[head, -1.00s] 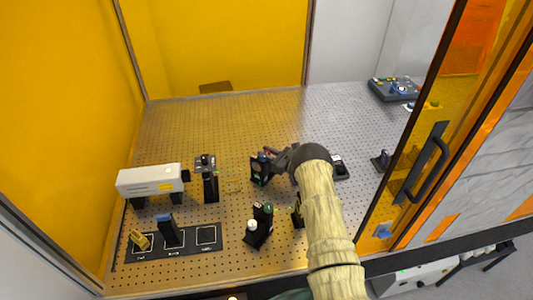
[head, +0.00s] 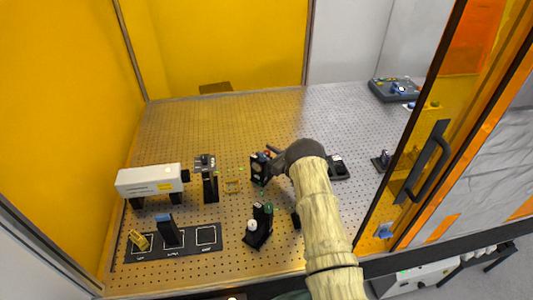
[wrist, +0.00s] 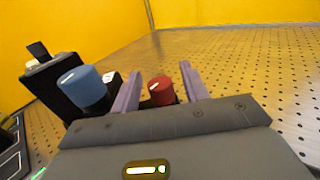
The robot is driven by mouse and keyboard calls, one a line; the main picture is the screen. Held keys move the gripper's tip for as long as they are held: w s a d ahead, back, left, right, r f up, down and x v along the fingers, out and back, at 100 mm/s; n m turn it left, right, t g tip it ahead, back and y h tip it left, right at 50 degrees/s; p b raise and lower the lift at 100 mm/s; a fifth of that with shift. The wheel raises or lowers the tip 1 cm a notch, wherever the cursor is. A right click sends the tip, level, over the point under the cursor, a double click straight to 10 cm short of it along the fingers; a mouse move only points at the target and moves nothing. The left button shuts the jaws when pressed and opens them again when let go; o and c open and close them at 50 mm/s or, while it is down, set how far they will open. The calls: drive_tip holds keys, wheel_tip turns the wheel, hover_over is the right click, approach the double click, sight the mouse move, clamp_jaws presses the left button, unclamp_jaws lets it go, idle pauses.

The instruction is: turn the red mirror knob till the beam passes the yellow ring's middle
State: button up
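The red mirror knob (wrist: 161,90) stands between my gripper's two purple fingers (wrist: 160,88) in the wrist view. The fingers are apart, with a gap showing on each side of the knob. A blue knob (wrist: 84,87) sits to the left, outside the fingers. In the head view my gripper (head: 272,160) is beside the dark mirror mount (head: 258,171), and part of it is hidden by my wrist.
A white laser box (head: 150,180) and a black post mount (head: 209,180) stand to the left. Another mount (head: 260,226) stands in front. A black tray (head: 190,240) lies front left. A control box (head: 393,89) sits back right.

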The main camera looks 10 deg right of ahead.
drive_tip(key=shift+n+g+y+p, duration=0.35)
drive_tip(key=shift+n+g+y, duration=0.45)
drive_tip(key=shift+y, duration=0.2)
drive_tip(key=shift+s+d+f, duration=0.2)
drive_tip(key=shift+d, duration=0.05)
drive_tip(key=b+v, duration=0.8)
drive_tip(key=v, duration=0.9)
wheel_tip(320, 180, up, 10)
drive_tip(key=w+m+h, duration=0.3)
drive_tip(key=m+h, duration=0.8)
drive_tip(key=m, duration=1.1)
drive_tip(key=s+a+m+g+h, duration=0.1)
drive_tip(key=s+a+m+g, duration=0.1)
drive_tip(key=s+m, duration=0.3)
drive_tip(key=s+a+r+m+g, duration=0.1)
drive_tip(key=s+a+m+g, duration=0.1)
drive_tip(key=s+m, duration=0.4)
drive_tip(key=s+a+m+g+h, duration=0.1)
drive_tip(key=s+a+m+g, duration=0.1)
drive_tip(key=s+m, duration=0.4)
drive_tip(key=s+a, duration=0.1)
drive_tip(key=s, duration=0.2)
drive_tip(key=shift+a+r+g+h, duration=0.25)
drive_tip(key=shift+a+g+h, duration=0.05)
drive_tip(key=shift+a+g, duration=0.1)
